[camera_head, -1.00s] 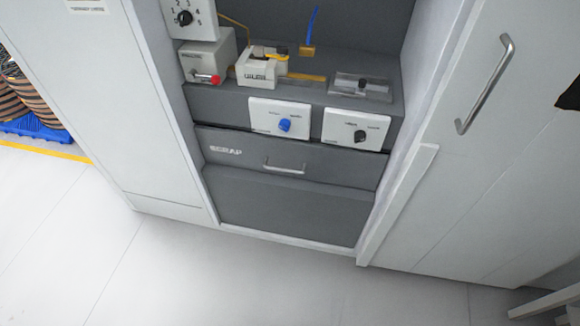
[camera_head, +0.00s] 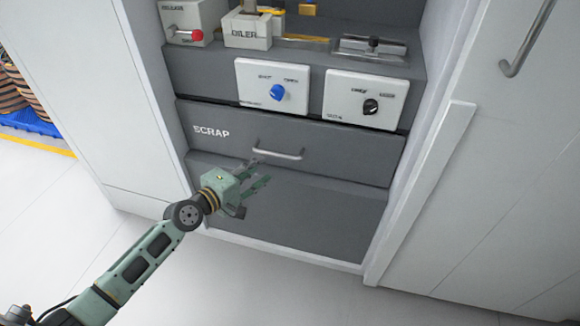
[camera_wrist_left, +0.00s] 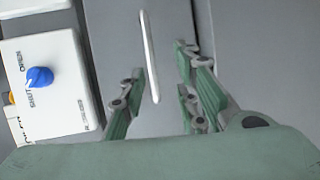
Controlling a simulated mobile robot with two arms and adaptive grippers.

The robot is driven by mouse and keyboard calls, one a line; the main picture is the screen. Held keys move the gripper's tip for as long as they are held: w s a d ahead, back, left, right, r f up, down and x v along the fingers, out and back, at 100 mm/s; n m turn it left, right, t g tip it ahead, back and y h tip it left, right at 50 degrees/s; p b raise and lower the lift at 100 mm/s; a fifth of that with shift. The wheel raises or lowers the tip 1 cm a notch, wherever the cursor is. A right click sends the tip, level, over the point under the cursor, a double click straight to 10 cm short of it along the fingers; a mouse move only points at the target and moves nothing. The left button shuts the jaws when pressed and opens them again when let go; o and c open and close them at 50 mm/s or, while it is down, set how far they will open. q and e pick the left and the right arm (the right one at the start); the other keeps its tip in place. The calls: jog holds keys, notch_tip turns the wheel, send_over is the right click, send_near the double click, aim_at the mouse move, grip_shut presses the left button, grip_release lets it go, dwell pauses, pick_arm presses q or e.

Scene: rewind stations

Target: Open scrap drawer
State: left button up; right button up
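The scrap drawer (camera_head: 340,151) is a dark grey front marked SCRAP, shut in the grey cabinet below two white knob panels. Its silver bar handle (camera_head: 278,153) is at the middle of the front. My left gripper (camera_head: 261,173) is open, just below and left of the handle in the head view. In the left wrist view the handle (camera_wrist_left: 149,55) shows beyond and between the two spread green fingers (camera_wrist_left: 160,95); contact with it cannot be made out. My right gripper is not in view.
A panel with a blue knob (camera_head: 277,92) and one with a black knob (camera_head: 370,106) sit just above the drawer. A white cabinet door with a metal handle (camera_head: 527,40) stands at right. The floor in front is clear.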

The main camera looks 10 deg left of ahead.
aim_at(275, 156)
pick_arm(q)
jog(key=x, duration=0.2)
jog(key=r+b+x, duration=0.1)
jog(key=x, duration=0.5)
jog(key=shift+d+r, duration=0.2)
jog(key=shift+d, duration=0.2)
grip_shut()
